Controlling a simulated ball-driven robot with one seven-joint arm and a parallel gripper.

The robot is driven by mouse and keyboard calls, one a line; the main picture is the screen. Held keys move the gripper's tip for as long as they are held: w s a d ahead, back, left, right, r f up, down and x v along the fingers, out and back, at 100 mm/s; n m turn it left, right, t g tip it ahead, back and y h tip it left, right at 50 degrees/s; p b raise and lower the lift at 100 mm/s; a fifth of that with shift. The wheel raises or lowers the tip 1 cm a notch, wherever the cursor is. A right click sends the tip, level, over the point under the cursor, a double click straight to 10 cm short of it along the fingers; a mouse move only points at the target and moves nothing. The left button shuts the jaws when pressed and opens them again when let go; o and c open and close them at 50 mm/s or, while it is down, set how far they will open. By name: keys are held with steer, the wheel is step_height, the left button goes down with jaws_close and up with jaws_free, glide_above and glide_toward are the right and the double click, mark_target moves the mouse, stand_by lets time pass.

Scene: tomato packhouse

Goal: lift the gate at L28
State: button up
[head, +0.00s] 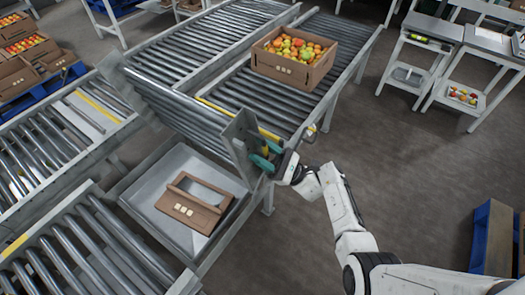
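The gate (178,105) is a hinged section of roller conveyor in the head view. It stands raised and tilted above the grey tray-like floor of the gap in the line. A grey end plate (240,138) is at its right end. My gripper (267,156) with green fingertips is at the right side of this end plate, touching or very close to it. I cannot tell whether the fingers are closed on the gate's edge or handle. No L28 label is readable.
An open cardboard box (187,210) lies in the gap below the gate. A carton of tomatoes (282,72) sits on the conveyor behind. Roller lines run left and front. White side tables (441,29) stand at the back right. The floor (420,150) at right is clear.

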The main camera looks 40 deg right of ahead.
steer(key=b+v, duration=0.4)
steer(key=v, duration=0.6)
steer(key=shift+s+d+f, duration=0.15)
steer(key=shift+s+f, duration=0.1)
steer(key=s+a+f+n+g+h, duration=0.5)
steer(key=s+a+f+n+g, duration=0.7)
steer(key=a+f+n+g, duration=0.4)
steer(key=s+d+r+n+g+h, duration=0.2)
steer(key=s+d+r+n+h, duration=0.5)
steer(key=h, duration=0.5)
step_height(320, 180, up, 3)
steer(key=s+d, duration=0.2)
steer(key=shift+s+d+f+n+h, duration=0.2)
steer(key=shift+s+d+n+h, duration=0.1)
steer(key=shift+n+h, duration=0.1)
